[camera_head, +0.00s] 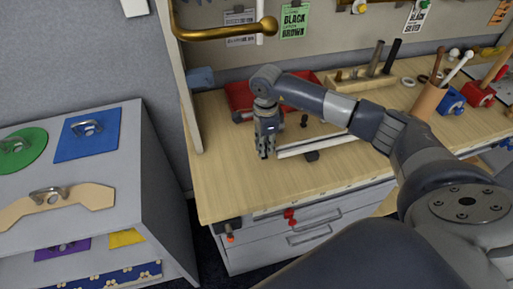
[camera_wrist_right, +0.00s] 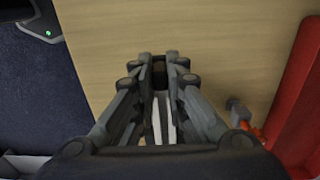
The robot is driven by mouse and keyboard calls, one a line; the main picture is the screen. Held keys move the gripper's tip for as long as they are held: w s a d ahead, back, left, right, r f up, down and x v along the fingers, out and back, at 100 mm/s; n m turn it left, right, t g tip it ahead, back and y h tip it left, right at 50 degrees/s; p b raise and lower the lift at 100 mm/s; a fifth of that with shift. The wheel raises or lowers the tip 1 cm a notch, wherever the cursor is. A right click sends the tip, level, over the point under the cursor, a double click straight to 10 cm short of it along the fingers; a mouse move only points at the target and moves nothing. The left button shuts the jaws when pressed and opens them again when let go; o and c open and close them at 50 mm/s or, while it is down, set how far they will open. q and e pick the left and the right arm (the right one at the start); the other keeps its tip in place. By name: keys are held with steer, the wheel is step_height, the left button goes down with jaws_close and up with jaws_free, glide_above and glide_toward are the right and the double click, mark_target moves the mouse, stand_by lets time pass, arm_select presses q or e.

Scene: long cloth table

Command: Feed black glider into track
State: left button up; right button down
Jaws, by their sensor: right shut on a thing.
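My right gripper (camera_head: 266,152) points down over the wooden bench, at the left end of a pale track (camera_head: 325,146). In the right wrist view its fingers (camera_wrist_right: 158,66) are closed around a small black glider (camera_wrist_right: 159,73), of which only a little shows between the fingertips. The pale track (camera_wrist_right: 162,118) shows as a light strip between the fingers, in line with the glider. I cannot tell whether the glider touches the track end. In the head view the glider is hidden by the fingers. My left gripper is not in view.
A red tray (camera_head: 238,92) sits behind the gripper, with its red wall (camera_wrist_right: 303,100) at the right of the wrist view. A small dark peg (camera_head: 304,121) stands behind the track. A wooden tool cup (camera_head: 428,101) stands farther right. The bench's front left (camera_head: 235,195) is clear.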

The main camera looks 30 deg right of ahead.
steer(key=shift+s+d, duration=0.15)
steer(key=shift+d, duration=0.65)
steer(key=shift+b, duration=0.75)
stand_by(1.0)
steer(key=shift+s+d+b, duration=0.5)
steer(key=shift+d, duration=1.6)
steer(key=shift+s+d+b, duration=0.55)
steer(key=shift+d, duration=1.5)
steer(key=shift+s+d+b, duration=0.5)
steer(key=shift+d, duration=1.6)
